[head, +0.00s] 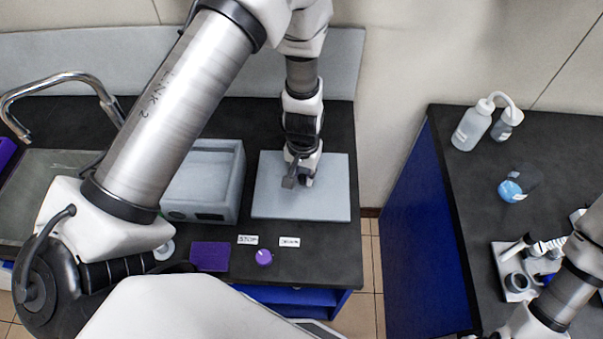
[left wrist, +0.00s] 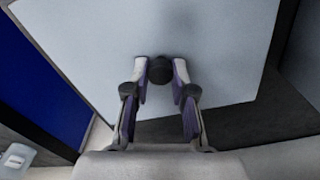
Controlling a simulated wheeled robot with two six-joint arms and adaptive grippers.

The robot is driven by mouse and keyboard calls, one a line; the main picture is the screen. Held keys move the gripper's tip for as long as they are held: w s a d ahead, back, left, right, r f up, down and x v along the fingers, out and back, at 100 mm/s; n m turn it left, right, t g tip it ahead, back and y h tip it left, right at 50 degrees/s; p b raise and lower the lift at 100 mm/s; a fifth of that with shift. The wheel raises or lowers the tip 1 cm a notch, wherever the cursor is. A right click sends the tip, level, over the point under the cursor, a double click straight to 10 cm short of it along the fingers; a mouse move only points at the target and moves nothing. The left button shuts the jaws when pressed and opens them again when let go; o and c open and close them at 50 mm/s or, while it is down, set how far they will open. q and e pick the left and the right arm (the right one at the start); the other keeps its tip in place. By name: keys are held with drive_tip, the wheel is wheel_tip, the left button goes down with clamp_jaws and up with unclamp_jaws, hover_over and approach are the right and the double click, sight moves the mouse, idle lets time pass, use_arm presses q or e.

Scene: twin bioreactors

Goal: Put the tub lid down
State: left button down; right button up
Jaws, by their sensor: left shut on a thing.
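The tub lid (head: 300,205) is a flat light grey-blue plate at the right end of the left-hand dark counter. It fills much of the left wrist view (left wrist: 120,40). My left gripper (head: 300,181) comes down on it from above. In the left wrist view its fingers (left wrist: 160,73) are shut on the lid's round black knob. The lid looks level, and I cannot tell whether it touches the counter. The grey tub (head: 226,178) stands just left of the lid, partly hidden by my left arm. My right gripper does not show; only part of my right arm is at the lower right.
In front of the lid are two white labels (head: 289,242), a purple knob (head: 264,257) and a purple block (head: 210,257). A sink (head: 45,185) is at the left. Across a gap, another counter (head: 450,185) holds a wash bottle (head: 472,128) and a blue-filled beaker (head: 512,190).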

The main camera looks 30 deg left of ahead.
sight(303, 175)
use_arm(q)
drive_tip(key=shift+w, duration=0.1)
drive_tip(key=shift+w+a+f, duration=0.1)
drive_tip(key=shift+w+f, duration=0.15)
drive_tip(key=shift+f, duration=0.05)
drive_tip(key=c, duration=1)
unclamp_jaws()
drive_tip(key=shift+r, duration=0.1)
drive_tip(key=shift+o, duration=0.2)
drive_tip(key=shift+s+r, duration=0.1)
drive_tip(key=shift+s, duration=0.05)
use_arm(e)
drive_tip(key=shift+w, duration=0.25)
use_arm(q)
drive_tip(key=shift+r, duration=0.1)
wheel_tip(303, 175, up, 12)
drive_tip(key=shift+b, duration=0.35)
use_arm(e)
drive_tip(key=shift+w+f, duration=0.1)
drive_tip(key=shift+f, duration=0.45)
